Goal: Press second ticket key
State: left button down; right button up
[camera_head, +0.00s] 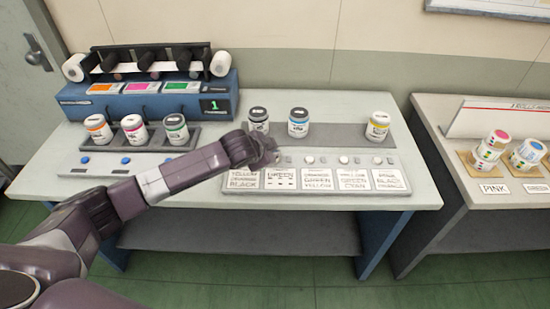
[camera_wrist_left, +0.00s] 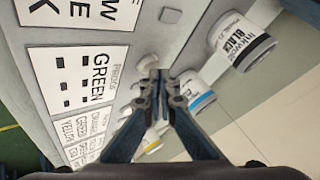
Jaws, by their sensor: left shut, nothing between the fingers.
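A light panel (camera_head: 342,169) on the table carries a row of ticket cards with small pale round keys behind them. The second ticket (camera_head: 281,175) reads GREEN above rows of dashes; it also shows in the left wrist view (camera_wrist_left: 88,78). My left gripper (camera_head: 272,151) is shut and empty, low over the panel behind this ticket. In the left wrist view its closed tips (camera_wrist_left: 160,76) are beside a pale key (camera_wrist_left: 147,63) level with the GREEN ticket. Whether they touch is unclear. In the head view the gripper hides this key. My right gripper is out of view.
Black (camera_head: 258,116), cyan (camera_head: 298,123) and yellow (camera_head: 377,126) ink bottles stand behind the panel. A blue machine (camera_head: 150,104) with a green display reading 1 stands back left. Three more bottles sit in a dark rack (camera_head: 110,142). Another table (camera_head: 470,212) is right.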

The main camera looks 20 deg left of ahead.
pick_arm(q)
jog(key=shift+f, duration=0.45)
dwell(0.6)
jog(key=shift+r, duration=0.1)
jog(key=shift+r+p, duration=0.7)
jog(key=shift+p, duration=0.3)
jog(key=shift+r, duration=0.1)
notch_tip(320, 180, up, 5)
jog(key=p, duration=0.5)
dwell(0.4)
